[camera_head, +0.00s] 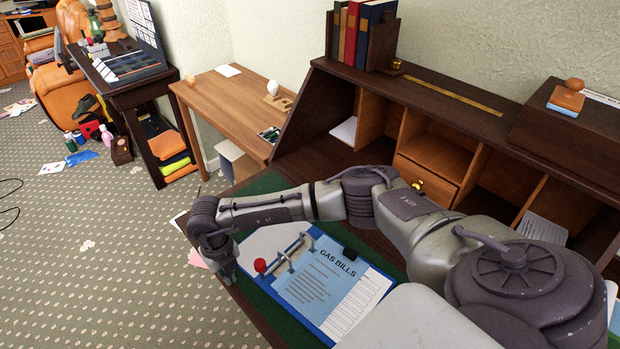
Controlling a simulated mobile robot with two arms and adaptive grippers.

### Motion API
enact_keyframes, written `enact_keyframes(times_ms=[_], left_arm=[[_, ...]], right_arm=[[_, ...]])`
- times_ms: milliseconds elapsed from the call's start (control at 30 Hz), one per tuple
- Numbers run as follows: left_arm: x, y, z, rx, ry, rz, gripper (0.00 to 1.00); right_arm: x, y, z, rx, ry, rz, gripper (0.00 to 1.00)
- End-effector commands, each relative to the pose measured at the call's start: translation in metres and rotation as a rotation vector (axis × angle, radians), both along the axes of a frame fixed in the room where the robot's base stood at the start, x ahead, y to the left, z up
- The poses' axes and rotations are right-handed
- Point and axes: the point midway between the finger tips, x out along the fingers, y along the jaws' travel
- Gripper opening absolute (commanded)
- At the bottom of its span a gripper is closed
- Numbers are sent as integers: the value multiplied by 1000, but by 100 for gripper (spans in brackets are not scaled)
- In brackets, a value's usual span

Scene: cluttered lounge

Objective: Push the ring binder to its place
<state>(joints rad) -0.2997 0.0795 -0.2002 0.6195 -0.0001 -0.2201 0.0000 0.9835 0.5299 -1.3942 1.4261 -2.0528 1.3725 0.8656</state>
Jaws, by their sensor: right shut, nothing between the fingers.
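The ring binder (318,291) lies open on the green writing surface of the dark wooden desk. It has a blue cover, metal rings and a sheet headed "GAS BILLS". My right gripper (229,275) is shut and empty, pointing down just left of the binder near the desk's left front edge. I cannot tell whether it touches the binder. A red ball (260,265) shows beside the rings. My left gripper is out of view.
Wooden pigeonholes (431,155) line the back of the desk, with books (360,32) on top. A lighter side table (222,95) stands beyond the desk. Pink paper (196,256) shows beside the desk's left edge. The patterned carpet at left is mostly open.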

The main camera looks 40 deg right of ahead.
Motion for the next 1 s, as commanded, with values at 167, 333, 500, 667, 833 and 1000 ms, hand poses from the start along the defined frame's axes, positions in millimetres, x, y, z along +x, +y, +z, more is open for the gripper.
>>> enact_keyframes(times_ms=[167, 333, 500, 667, 833, 1000], left_arm=[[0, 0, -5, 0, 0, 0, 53], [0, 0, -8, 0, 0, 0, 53], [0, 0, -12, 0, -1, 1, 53], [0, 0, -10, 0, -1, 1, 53], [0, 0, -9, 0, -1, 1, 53], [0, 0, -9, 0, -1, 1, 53]], right_arm=[[0, 0, -6, 0, 0, 0, 0], [0, 0, -10, 0, 0, 0, 0], [0, 0, -14, 0, 0, 0, 0], [0, 0, -12, 0, 0, 0, 0], [0, 0, -10, 0, 0, 0, 0], [0, 0, -11, 0, 0, 0, 0]])
